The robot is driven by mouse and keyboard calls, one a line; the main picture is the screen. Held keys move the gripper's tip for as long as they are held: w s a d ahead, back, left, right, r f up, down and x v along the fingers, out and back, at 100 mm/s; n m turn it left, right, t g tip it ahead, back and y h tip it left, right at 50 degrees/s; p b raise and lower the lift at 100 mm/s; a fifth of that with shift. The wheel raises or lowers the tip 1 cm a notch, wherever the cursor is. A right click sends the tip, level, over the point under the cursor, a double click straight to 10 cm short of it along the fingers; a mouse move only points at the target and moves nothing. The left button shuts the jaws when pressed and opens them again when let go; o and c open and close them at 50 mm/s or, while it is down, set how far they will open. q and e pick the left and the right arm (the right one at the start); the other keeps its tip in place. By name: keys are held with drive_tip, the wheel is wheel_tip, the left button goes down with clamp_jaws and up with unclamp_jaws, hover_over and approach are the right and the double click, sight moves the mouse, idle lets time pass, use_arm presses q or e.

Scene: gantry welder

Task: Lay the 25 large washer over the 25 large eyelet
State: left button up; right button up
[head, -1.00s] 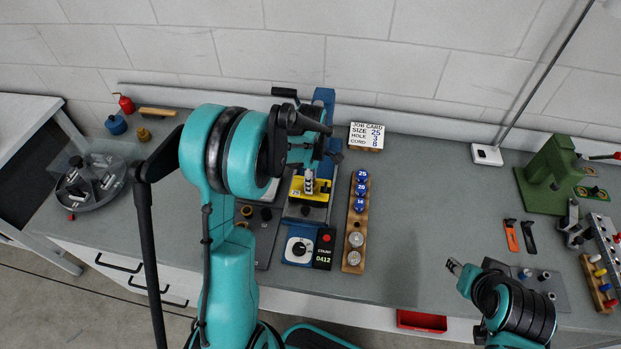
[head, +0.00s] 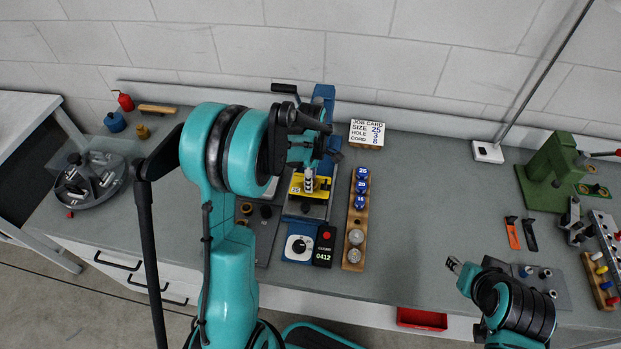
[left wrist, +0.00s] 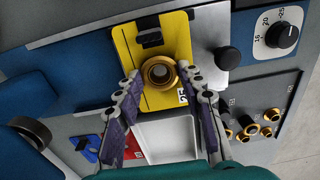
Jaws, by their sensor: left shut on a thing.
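My left gripper (head: 309,188) is over the yellow plate (head: 297,189) of the blue press. In the left wrist view its fingertips (left wrist: 160,76) are closed about a brass ring (left wrist: 160,72), which looks like the 25 large washer. The ring lies in line with the middle of the yellow plate (left wrist: 178,30), which carries a 25 mark. I cannot tell whether the ring touches the plate. The 25 large eyelet is not clearly seen; the ring may hide it. My right gripper (head: 454,265) hangs at the lower right, away from the press; its jaw opening is unclear.
Several brass pieces sit on a grey tray (left wrist: 291,107) beside the press. A dial (left wrist: 281,36) and a counter box (head: 324,246) stand at the press front. A wooden rack (head: 355,210) with blue-topped parts is to the right. The bench between it and the green press (head: 550,172) is mostly clear.

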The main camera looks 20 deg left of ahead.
use_arm(q)
drive_tip(key=shift+f, duration=0.25)
drive_tip(key=o, duration=0.8)
drive_tip(key=shift+r, duration=0.1)
drive_tip(key=shift+c, duration=0.2)
wheel_tip(320, 180, up, 12)
